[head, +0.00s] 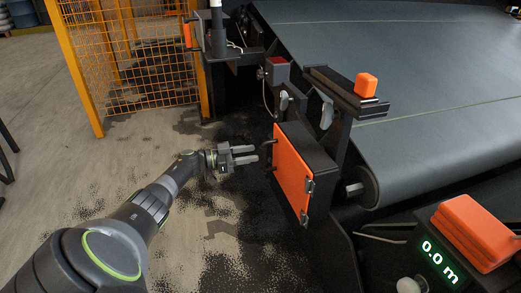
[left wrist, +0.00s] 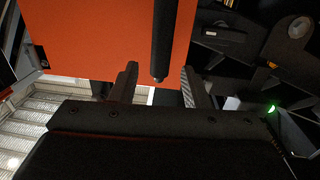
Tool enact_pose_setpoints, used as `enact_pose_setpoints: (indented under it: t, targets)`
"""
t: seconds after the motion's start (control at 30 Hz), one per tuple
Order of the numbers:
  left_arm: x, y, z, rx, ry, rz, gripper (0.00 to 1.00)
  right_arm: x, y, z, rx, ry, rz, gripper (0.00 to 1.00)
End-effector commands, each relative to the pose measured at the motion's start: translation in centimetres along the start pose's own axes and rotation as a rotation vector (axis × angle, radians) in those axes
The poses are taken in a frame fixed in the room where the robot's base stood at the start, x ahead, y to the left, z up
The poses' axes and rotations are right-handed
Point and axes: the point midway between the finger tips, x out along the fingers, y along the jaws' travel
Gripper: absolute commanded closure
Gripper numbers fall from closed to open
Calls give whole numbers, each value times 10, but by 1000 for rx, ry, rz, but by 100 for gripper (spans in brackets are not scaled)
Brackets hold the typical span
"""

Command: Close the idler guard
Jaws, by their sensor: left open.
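The idler guard is an orange door panel (head: 291,172) on the front of a dark box (head: 313,148) beside the conveyor. Hinges (head: 308,187) show on its right edge, and a dark handle (head: 267,147) stands out near its left edge. The panel looks flush or nearly flush with the box; I cannot tell if it is latched. My left gripper (head: 257,153) is open, just left of the handle. In the left wrist view, the black handle bar (left wrist: 164,40) lies between the spread fingers (left wrist: 158,84), in front of the orange panel (left wrist: 90,35). My right gripper is not in view.
The conveyor belt (head: 420,80) fills the right side. An orange mesh fence (head: 135,55) stands at the back left. A small orange block (head: 366,85) sits on a bracket above the box. A display reading 0.0 m (head: 439,260) is at lower right. Floor at left is open, with dark granules.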

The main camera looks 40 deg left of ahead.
Motion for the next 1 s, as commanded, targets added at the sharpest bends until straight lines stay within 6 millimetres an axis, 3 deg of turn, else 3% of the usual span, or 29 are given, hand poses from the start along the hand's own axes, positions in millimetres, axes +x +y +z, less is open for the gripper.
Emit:
enact_pose_setpoints:
  t: [0.03, 0.3, 0.5, 1.0]
  targets:
    - [-15, 0, -2, -1, -5, -3, 57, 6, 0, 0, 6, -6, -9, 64]
    - [-79, 0, 0, -1, -5, -2, 57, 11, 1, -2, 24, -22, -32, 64]
    - [-110, 0, 1, -1, -2, -1, 57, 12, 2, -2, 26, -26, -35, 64]
    - [-120, 1, 1, 0, 0, 1, 57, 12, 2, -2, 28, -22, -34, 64]
